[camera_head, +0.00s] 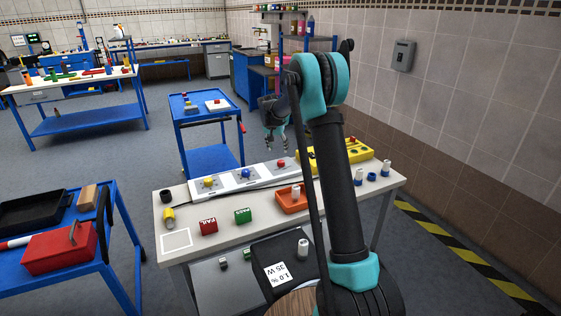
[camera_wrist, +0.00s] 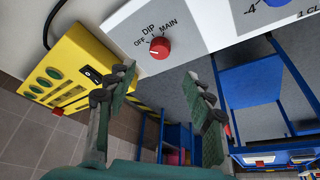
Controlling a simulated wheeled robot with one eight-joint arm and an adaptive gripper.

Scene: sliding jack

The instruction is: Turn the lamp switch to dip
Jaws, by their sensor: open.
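The lamp switch is a red round knob (camera_wrist: 159,47) on a white panel (camera_wrist: 185,25) marked OFF, DIP and MAIN. I cannot tell for certain which mark it points to. In the head view the red knob (camera_head: 281,163) sits at the right end of the long white panel on the table. My gripper (camera_wrist: 160,92) is open and empty. In the wrist view the knob lies above the gap between its fingers, apart from them. In the head view my gripper (camera_head: 277,146) hangs above and just behind the knob, pointing down.
A yellow box with green buttons (camera_wrist: 75,75) stands close beside the panel. The panel also bears a blue knob (camera_head: 246,173) and a yellow knob (camera_head: 209,181). An orange tray (camera_head: 291,206) lies in front. A blue cart (camera_head: 212,160) stands behind the table.

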